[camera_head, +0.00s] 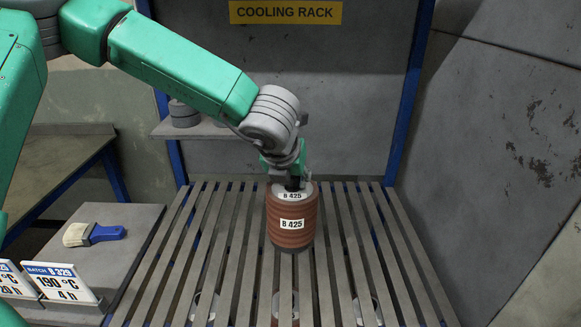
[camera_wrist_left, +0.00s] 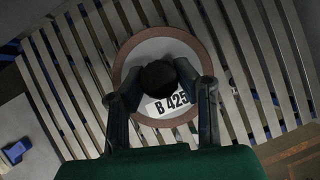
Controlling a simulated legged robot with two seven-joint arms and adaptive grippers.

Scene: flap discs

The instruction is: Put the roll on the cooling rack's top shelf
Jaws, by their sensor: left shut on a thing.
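The roll (camera_head: 293,219) is a reddish-brown stack of discs with a grey top, labelled B 425. It is upright over the slatted top shelf (camera_head: 395,240) of the cooling rack. My left gripper (camera_head: 292,184) is shut on the black knob at the middle of the roll's top. In the left wrist view the gripper (camera_wrist_left: 160,80) grips this knob, and the roll (camera_wrist_left: 130,60) shows as a round disc from above. The roll's base looks at or just above the slats; I cannot tell whether it touches them. My right gripper is not in view.
The yellow COOLING RACK sign (camera_head: 286,12) is on the back panel. Blue posts (camera_head: 408,100) flank the shelf. A small side shelf with grey discs (camera_head: 184,114) is behind my arm. A brush (camera_head: 94,234) and batch cards (camera_head: 62,283) are at left. Slats around the roll are clear.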

